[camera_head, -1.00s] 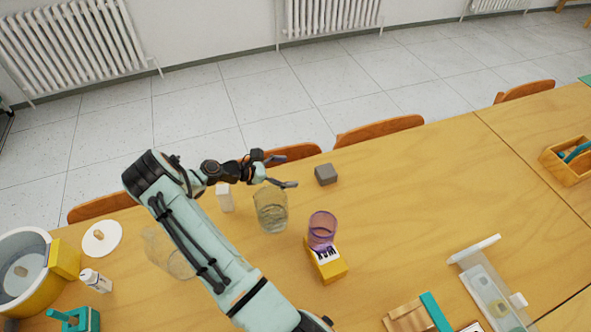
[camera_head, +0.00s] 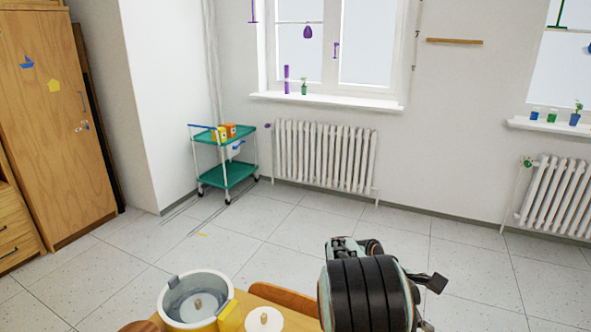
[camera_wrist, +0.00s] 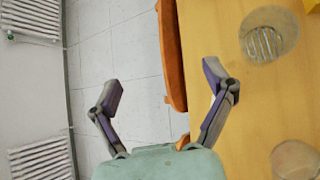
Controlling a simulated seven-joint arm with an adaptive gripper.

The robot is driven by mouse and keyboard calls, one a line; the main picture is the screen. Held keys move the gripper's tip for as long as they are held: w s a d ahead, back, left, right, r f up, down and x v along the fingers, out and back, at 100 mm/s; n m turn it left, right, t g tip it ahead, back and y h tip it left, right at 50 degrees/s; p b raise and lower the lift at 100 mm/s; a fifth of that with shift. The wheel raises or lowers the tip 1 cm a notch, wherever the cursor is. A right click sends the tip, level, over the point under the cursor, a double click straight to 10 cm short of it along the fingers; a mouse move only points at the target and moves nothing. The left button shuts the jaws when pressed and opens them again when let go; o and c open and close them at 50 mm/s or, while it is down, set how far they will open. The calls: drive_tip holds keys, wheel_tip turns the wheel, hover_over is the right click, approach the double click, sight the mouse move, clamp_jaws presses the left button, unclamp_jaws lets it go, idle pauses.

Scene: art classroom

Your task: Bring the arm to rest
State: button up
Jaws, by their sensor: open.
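My gripper (camera_wrist: 162,88) is open and empty in the wrist view, its two fingers spread wide above the floor beside the table edge. In the head view my arm rises at the lower right, and a dark finger (camera_head: 436,283) sticks out to its right; the rest of the gripper is mostly hidden there.
An orange wooden chair (camera_wrist: 172,55) stands at the table edge, close to the fingers. A white pot with yellow (camera_head: 188,287) and a white lid (camera_head: 255,324) are left of my arm. A teal trolley (camera_head: 226,172) and a wooden cabinet (camera_head: 55,120) stand farther back. Open floor lies between.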

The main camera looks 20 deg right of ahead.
drive_tip(key=s+a+r+t+y, duration=0.2)
drive_tip(key=a+r, duration=0.1)
drive_tip(key=a, duration=0.4)
drive_tip(key=s+a+r+m+t+y, duration=0.1)
drive_tip(key=a+r+t+y, duration=0.1)
drive_tip(key=a, duration=0.5)
drive_tip(key=s+a+r+t+y, duration=0.2)
drive_tip(key=a+r, duration=0.1)
drive_tip(key=a, duration=0.4)
drive_tip(key=s+a+f+m+g+y, duration=0.3)
drive_tip(key=s+a+f+m, duration=0.2)
drive_tip(key=s+a, duration=0.5)
drive_tip(key=s, duration=0.3)
drive_tip(key=shift+s+a+f+y, duration=0.15)
drive_tip(key=shift+a+f+y, duration=0.05)
drive_tip(key=shift+a+y, duration=0.15)
drive_tip(key=o, duration=0.3)
drive_tip(key=shift+m, duration=0.6)
drive_tip(key=shift+o, duration=0.2)
